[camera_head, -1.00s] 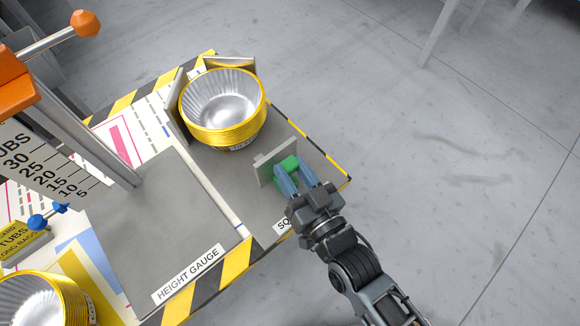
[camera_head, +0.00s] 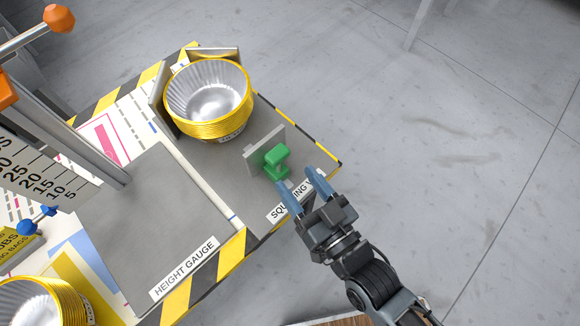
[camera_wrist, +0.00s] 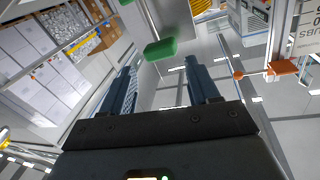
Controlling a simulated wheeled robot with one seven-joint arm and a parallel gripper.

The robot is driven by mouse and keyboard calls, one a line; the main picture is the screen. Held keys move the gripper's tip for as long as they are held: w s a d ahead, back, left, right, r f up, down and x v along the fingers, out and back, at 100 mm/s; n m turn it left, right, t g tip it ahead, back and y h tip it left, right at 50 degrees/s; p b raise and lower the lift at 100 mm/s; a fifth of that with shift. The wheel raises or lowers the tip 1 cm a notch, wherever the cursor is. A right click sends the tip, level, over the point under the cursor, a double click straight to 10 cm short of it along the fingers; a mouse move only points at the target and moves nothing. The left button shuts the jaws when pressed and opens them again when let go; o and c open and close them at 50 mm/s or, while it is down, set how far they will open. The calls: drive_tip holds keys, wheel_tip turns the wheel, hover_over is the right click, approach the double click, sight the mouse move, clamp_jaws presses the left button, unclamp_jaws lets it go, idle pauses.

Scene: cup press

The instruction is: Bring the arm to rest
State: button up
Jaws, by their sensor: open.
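My gripper (camera_head: 303,188) is open and empty in the head view, at the near right edge of the table, over the label by the squaring plate. Its two blue-grey fingers point toward a green handle (camera_head: 275,158), with a small gap between them and it. The handle is fixed to a grey upright plate (camera_head: 262,147). In the wrist view the fingers (camera_wrist: 160,88) are spread with nothing between them, and the green handle (camera_wrist: 160,48) shows ahead of them.
A stack of yellow-rimmed foil cups (camera_head: 210,130) stands in a metal corner at the back. A height gauge plate (camera_head: 150,225) lies at the left, with an upright scale beside it. Another foil cup stack (camera_head: 62,300) is at the lower left. Open floor lies right of the table.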

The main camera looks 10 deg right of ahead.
drive_tip(key=shift+v, duration=0.9)
drive_tip(key=s+d+r+m+g+h+p, duration=0.1)
drive_tip(key=s+d+r+h, duration=0.2)
drive_tip(key=s+d+r, duration=0.4)
drive_tip(key=s+d+r+m+h+p, duration=0.1)
drive_tip(key=s+d+r+h+p, duration=0.1)
drive_tip(key=s+d+r+h, duration=0.2)
drive_tip(key=s+d+r, duration=0.1)
drive_tip(key=s+r, duration=0.2)
drive_tip(key=s, duration=0.2)
drive_tip(key=s+d+r, duration=0.2)
drive_tip(key=s+r, duration=0.1)
drive_tip(key=s, duration=0.2)
drive_tip(key=shift+s+d+g+p, duration=0.2)
drive_tip(key=shift+s+g+p, duration=0.1)
drive_tip(key=shift+g, duration=0.1)
